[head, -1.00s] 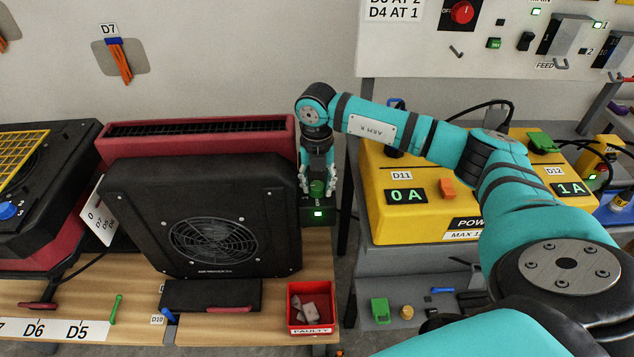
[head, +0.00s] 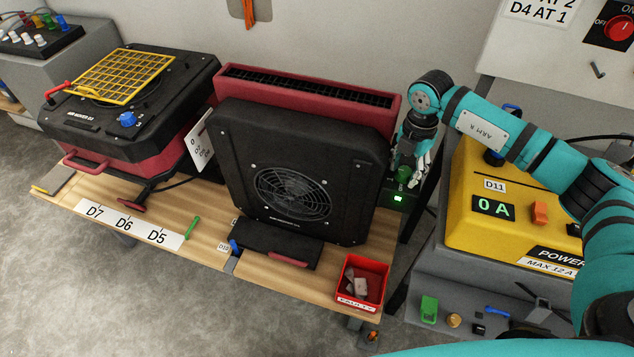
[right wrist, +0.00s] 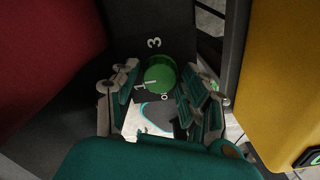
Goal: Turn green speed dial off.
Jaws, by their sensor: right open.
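The green speed dial (head: 404,174) sits on top of a small dark box (head: 398,208) at the right side of the red and black air mover (head: 310,150). A lit green indicator shows on the box's front. In the right wrist view the dial (right wrist: 160,78) is a round green knob with the marks 1 and 3 beside it. My right gripper (head: 409,170) points down at the dial, and its open fingers (right wrist: 162,100) lie to either side of it. I cannot tell whether they touch it. My left gripper is not in view.
A yellow power unit (head: 475,220) reading 0 A stands close on the right. A red bin (head: 360,283) sits at the table's front right corner. Another air mover (head: 130,110) with a yellow grille stands on the left. A narrow gap separates the table from the power unit's stand.

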